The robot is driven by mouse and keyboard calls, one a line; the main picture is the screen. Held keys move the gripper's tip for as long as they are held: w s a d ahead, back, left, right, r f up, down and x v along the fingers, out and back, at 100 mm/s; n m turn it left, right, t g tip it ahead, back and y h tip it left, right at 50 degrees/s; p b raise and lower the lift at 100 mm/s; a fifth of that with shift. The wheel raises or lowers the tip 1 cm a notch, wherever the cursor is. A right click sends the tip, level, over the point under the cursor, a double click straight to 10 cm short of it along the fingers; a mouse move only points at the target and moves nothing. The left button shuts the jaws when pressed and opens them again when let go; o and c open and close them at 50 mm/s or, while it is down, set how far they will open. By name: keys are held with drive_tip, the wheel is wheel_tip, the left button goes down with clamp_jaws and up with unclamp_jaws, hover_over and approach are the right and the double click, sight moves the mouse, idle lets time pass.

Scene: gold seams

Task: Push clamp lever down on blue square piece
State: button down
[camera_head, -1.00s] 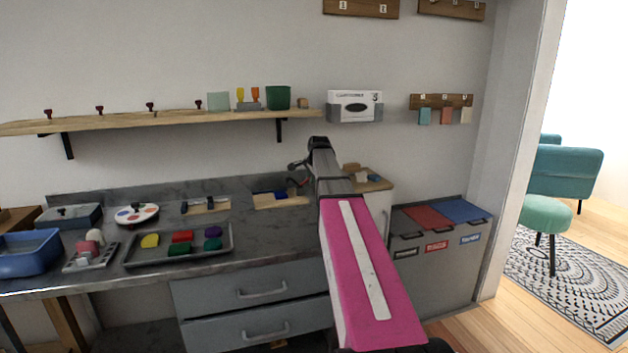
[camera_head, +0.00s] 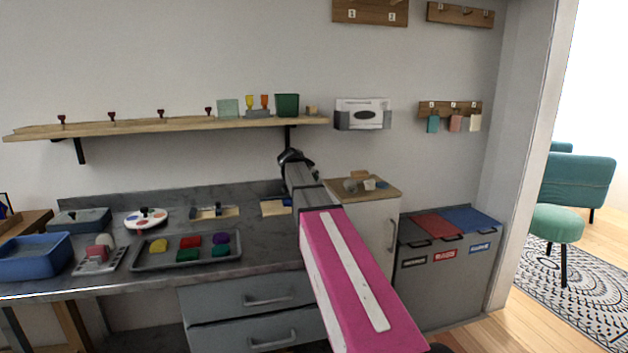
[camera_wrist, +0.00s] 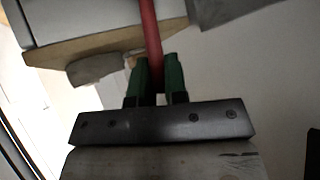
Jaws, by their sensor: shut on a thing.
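In the wrist view my gripper (camera_wrist: 155,78) has its two green fingertips shut on a red bar (camera_wrist: 150,32), seemingly the clamp lever's handle. The bar runs upward out of the frame. In the head view the wooden board (camera_head: 273,208) lies on the grey counter, with a small part of the blue piece (camera_head: 288,201) showing at its right edge. My pink arm and dark wrist cover most of that spot, so the clamp and fingertips are hidden there. I cannot tell whether the lever touches the blue piece.
Left of the board are another wooden board with a clamp (camera_head: 213,212), a paint palette (camera_head: 146,218), a grey tray (camera_head: 150,265) of coloured pieces and a blue bin (camera_head: 35,258). A wooden-topped cabinet (camera_head: 385,186) stands to the right. A shelf (camera_head: 170,125) hangs above the counter.

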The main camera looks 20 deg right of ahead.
drive_tip(key=shift+a+r+h, duration=0.1)
drive_tip(key=shift+a+h, duration=0.2)
drive_tip(key=c, duration=1.2)
unclamp_jaws()
drive_tip(key=shift+a, duration=0.1)
drive_tip(key=shift+o, duration=0.2)
drive_tip(key=v, duration=1)
drive_tip(key=shift+s+a+r, duration=0.2)
drive_tip(key=shift+s+r, duration=0.05)
